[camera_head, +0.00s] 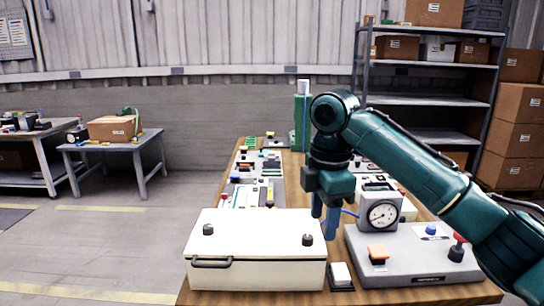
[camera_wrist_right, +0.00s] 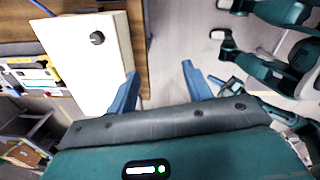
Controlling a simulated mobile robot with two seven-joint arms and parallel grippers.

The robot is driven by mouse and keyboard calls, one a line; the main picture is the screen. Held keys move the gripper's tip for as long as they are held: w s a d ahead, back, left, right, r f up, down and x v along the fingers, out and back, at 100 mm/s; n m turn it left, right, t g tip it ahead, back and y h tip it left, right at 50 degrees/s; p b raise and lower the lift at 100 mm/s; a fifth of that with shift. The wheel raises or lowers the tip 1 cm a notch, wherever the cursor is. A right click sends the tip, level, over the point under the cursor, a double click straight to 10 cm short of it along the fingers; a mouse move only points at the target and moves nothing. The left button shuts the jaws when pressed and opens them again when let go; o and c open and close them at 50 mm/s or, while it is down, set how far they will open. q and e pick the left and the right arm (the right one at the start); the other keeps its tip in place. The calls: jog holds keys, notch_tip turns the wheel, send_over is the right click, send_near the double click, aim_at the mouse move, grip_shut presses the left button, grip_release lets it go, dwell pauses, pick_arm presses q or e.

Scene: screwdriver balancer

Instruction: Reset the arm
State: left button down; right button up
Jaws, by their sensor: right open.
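My right arm comes in from the right of the head view, bent over the workbench (camera_head: 240,178). Its gripper (camera_head: 325,214) points down, above and behind the right end of a white lidded box (camera_head: 255,245). The blue fingers are apart with nothing seen between them. In the right wrist view the gripper (camera_wrist_right: 160,72) is also open and empty, with the white box (camera_wrist_right: 85,60) to its left. My left gripper does not show in the head view.
A grey unit with a dial gauge (camera_head: 383,213), a red-topped knob (camera_head: 458,246) and an orange button (camera_head: 377,252) stands right of the white box. A small white-topped switch (camera_head: 341,275) lies between them. A green column (camera_head: 302,120) stands behind. Open floor (camera_head: 110,240) lies left.

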jog(key=s+a+f+m+t+y, duration=0.1)
jog(key=s+a+f+m+y, duration=0.15)
jog(key=f, duration=0.65)
jog(key=s+a+f+m+t+y, duration=0.1)
jog(key=a+f+m+t+y, duration=0.15)
jog(key=f, duration=0.75)
jog(key=s+a+f+m+t+y, duration=0.1)
jog(key=s+a+f+m+y, duration=0.2)
jog(key=f, duration=0.6)
pick_arm(q)
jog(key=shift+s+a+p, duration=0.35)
jog(key=shift+p, duration=0.4)
pick_arm(e)
jog(key=s+d+f+m+t+h, duration=0.2)
jog(key=s+d+f+m, duration=0.1)
jog(key=s+d, duration=0.3)
jog(key=s+d+f+m+t+h, duration=0.2)
jog(key=s+d+m, duration=0.4)
jog(key=s, duration=0.4)
notch_tip(320, 180, down, 2)
jog(key=shift+s+d+f+t+h, duration=0.1)
jog(key=shift+s+d+t+h, duration=0.25)
jog(key=shift+d+t, duration=0.3)
jog(key=shift+a, duration=0.15)
jog(key=shift+w, duration=0.1)
